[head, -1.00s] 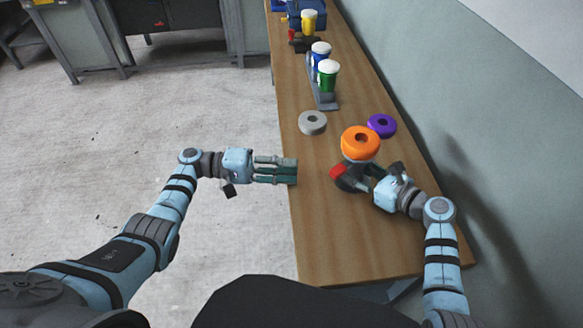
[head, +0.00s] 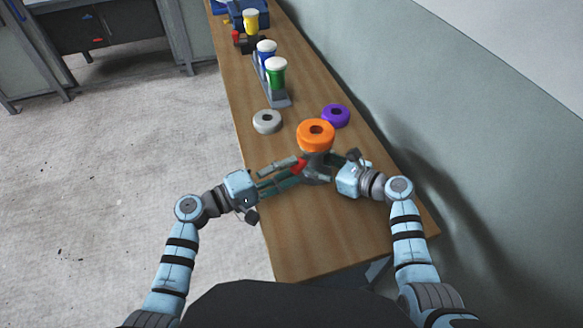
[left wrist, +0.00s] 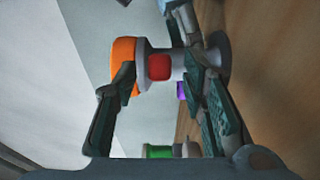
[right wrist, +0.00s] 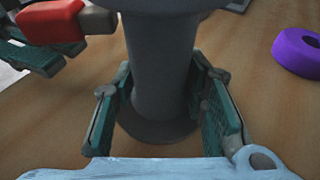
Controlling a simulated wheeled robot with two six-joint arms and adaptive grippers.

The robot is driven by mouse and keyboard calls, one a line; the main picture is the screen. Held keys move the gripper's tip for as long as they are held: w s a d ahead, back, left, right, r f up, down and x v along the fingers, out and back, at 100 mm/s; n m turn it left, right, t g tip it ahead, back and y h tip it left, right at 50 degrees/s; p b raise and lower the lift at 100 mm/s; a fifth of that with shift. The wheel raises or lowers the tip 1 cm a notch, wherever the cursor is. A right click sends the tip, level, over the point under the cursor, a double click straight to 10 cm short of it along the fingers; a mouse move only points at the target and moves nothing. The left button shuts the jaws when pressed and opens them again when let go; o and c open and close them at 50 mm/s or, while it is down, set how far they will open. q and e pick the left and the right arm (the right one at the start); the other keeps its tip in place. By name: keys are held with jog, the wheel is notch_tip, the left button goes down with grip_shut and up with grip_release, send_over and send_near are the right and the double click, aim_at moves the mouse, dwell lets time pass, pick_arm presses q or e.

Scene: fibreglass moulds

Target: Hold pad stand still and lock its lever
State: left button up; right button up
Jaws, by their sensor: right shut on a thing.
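The pad stand (head: 318,164) is a grey column with a round base, upright on the bench with an orange ring pad (head: 316,141) on top. Its red lever (head: 299,165) sticks out to the left; it also shows in the left wrist view (left wrist: 159,67). My right gripper (head: 334,168) is shut on the stand's column, its fingers on either side in the right wrist view (right wrist: 160,100). My left gripper (head: 284,175) is open beside the lever. In the left wrist view its fingers are spread, with the lever visible between them.
A grey ring (head: 267,121) and a purple ring (head: 335,116) lie behind the stand. A rack (head: 274,97) with green and blue white-topped cups stands farther back, with a yellow cup (head: 251,21) beyond. The wall is close on the right; the bench front is clear.

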pick_arm(q)
jog(key=shift+x, duration=0.85)
grip_shut()
jog(key=m+g+h, duration=0.1)
jog(key=g, duration=0.1)
jog(key=w+a+m+g, duration=0.1)
jog(key=m+g, duration=0.1)
jog(key=w+a+m+g+h, duration=0.1)
jog(key=g, duration=0.1)
jog(key=shift+w+h, duration=0.1)
jog(key=shift+h, duration=0.2)
grip_release()
